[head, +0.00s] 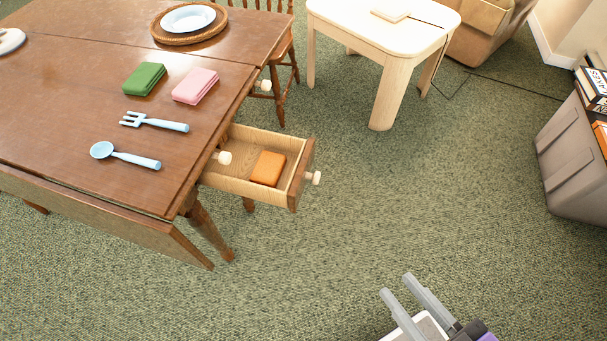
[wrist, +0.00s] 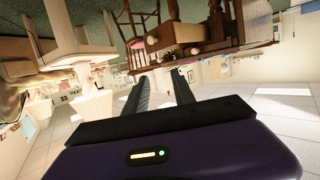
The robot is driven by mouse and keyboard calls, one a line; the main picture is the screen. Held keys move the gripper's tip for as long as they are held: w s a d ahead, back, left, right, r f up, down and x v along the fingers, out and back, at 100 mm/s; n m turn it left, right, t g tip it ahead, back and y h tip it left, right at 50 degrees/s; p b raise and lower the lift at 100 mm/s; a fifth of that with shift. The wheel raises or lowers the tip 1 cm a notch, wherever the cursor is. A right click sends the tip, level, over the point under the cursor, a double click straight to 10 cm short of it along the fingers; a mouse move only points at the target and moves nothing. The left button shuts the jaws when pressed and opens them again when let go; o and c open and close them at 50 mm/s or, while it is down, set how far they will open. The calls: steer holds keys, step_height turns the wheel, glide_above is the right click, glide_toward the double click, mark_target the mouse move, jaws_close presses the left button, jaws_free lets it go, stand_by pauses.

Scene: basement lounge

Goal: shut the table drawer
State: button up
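The wooden table (head: 60,95) is at the left in the head view. Its drawer (head: 297,180) is pulled out from the table's right side, with a pale round knob (head: 316,178) on its front. An orange folded item (head: 267,168) lies inside the drawer. My gripper (head: 396,284) is at the bottom right, apart from the drawer and to its lower right. Its two fingers are spread with nothing between them. In the wrist view the scene appears upside down, with my gripper (wrist: 160,78) open and the drawer (wrist: 185,33) beyond it.
A spoon (head: 124,156), fork (head: 155,122), green cloth (head: 144,78), pink cloth (head: 195,86) and white plate (head: 187,19) are on the table. A pale side table (head: 390,75) stands behind. A grey bin (head: 575,155) is at the right. Carpet between drawer and gripper is clear.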

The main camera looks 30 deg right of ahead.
steer(key=shift+d+r+p, duration=0.1)
steer(key=shift+r+p, duration=0.2)
steer(key=shift+r, duration=0.1)
steer(key=c, duration=0.4)
steer(key=shift+m+t+h, duration=0.5)
steer(key=shift+t+h, duration=0.2)
steer(key=w+r+p, duration=0.1)
steer(key=w+d+r+p, duration=0.1)
steer(key=r, duration=0.1)
steer(key=w+r+p, duration=0.1)
steer(key=shift+w+d+r, duration=0.4)
jaws_close()
steer(key=w+d+f+m+g+p, duration=0.2)
steer(key=w+d+m+g+p, duration=0.5)
steer(key=w+d+p, duration=1.4)
steer(key=m+g+y+b, duration=0.1)
steer(key=g+y, duration=0.2)
steer(key=y, duration=0.5)
glide_toward(308, 163)
step_height(308, 163, down, 4)
steer(key=w+a, duration=0.2)
steer(key=shift+w+a+f, duration=0.1)
steer(key=shift+w+a, duration=0.25)
steer(key=shift+a, duration=0.2)
